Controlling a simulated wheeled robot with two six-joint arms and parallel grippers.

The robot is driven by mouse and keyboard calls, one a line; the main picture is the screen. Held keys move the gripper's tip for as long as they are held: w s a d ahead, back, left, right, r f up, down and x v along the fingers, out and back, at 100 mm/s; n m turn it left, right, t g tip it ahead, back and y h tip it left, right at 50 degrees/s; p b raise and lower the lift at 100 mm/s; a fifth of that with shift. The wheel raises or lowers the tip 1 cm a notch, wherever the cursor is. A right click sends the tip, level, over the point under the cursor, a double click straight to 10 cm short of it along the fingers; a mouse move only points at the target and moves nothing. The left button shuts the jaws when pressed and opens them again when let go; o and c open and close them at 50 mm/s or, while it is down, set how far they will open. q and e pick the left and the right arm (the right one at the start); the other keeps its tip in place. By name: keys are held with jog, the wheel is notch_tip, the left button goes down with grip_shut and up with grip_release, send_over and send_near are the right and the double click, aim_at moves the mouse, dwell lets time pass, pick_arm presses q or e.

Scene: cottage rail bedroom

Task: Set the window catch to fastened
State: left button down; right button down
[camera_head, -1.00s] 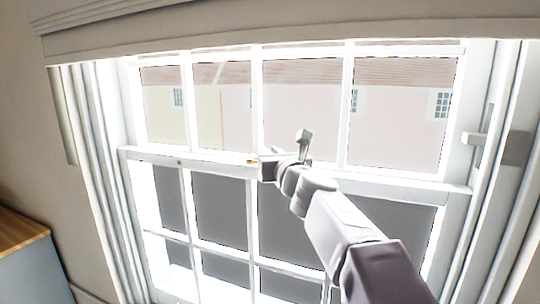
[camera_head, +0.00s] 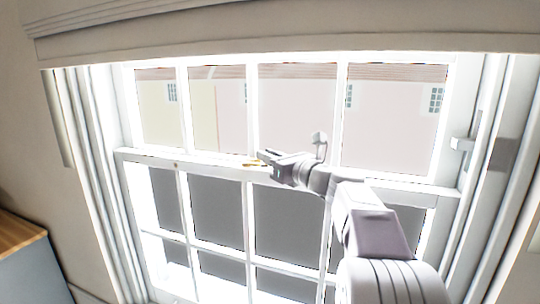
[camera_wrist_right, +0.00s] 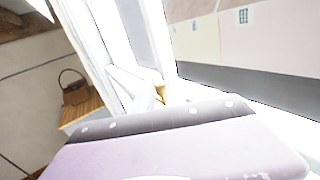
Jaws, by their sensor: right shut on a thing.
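The window catch (camera_head: 252,163) is a small brass-coloured piece on the meeting rail (camera_head: 215,160) of the white sash window, near the middle. In the head view my right gripper (camera_head: 265,156) reaches in from the lower right, with its fingertips at the catch's right end. It is shut on the catch, though the fingers hide part of it. In the right wrist view the brass catch (camera_wrist_right: 160,90) shows just beyond the gripper body, which hides the rest. I cannot tell the catch's exact angle. My left gripper is in neither view.
The window frame's right jamb carries a small light block (camera_head: 462,144). A blind or pelmet (camera_head: 270,28) spans the top. A wooden-topped cabinet (camera_head: 18,236) stands at lower left. A brown handbag (camera_wrist_right: 75,93) shows in the wrist view.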

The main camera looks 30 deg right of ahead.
jog(key=shift+w+f, duration=0.1)
jog(key=shift+f, duration=0.15)
